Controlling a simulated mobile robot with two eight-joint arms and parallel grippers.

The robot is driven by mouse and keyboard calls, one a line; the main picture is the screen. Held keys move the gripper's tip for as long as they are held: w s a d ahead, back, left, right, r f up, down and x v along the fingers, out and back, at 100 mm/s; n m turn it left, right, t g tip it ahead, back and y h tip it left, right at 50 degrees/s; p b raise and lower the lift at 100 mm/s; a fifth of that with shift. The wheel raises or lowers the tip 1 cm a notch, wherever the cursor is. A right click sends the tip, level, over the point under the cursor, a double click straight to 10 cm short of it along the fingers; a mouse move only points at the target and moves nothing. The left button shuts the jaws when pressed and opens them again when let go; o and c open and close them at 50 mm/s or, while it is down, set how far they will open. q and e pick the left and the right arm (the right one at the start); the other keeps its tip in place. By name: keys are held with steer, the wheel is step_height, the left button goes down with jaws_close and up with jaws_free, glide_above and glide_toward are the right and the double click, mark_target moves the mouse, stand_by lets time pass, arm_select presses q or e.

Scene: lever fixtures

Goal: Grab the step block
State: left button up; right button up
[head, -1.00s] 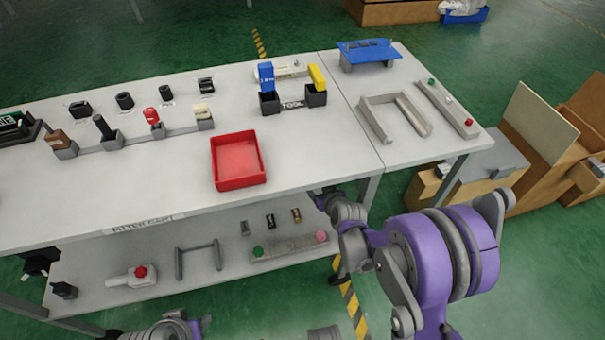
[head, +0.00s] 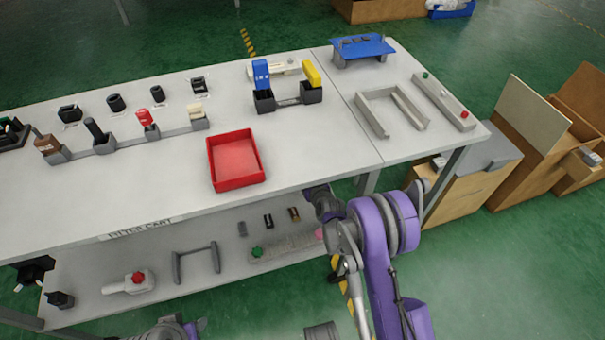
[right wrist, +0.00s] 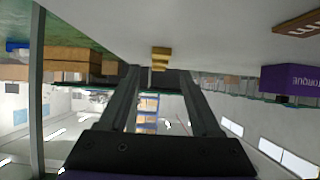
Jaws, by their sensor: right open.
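The step block looks to be the small brass-coloured stepped block (head: 294,214) on the lower shelf of the bench, near its right end. In the right wrist view, which is upside down, a gold stepped block (right wrist: 160,58) lies straight ahead between my finger tips, on a pale surface. My right gripper (right wrist: 160,72) is open and empty, its two dark fingers either side of the block in the picture. Whether the block is between them in depth I cannot tell. In the head view my right gripper is hidden by my own arm and the bench. My left gripper does not show.
The tabletop's front edge (head: 290,183) overhangs the lower shelf. A dark block (head: 268,220) and a grey block (head: 242,229) stand left of the brass one. A grey bar with coloured knobs (head: 285,246) lies in front. A purple box (right wrist: 290,80) shows in the wrist view.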

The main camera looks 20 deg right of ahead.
steer(key=b+x, duration=0.1)
steer(key=x, duration=0.3)
jaws_close()
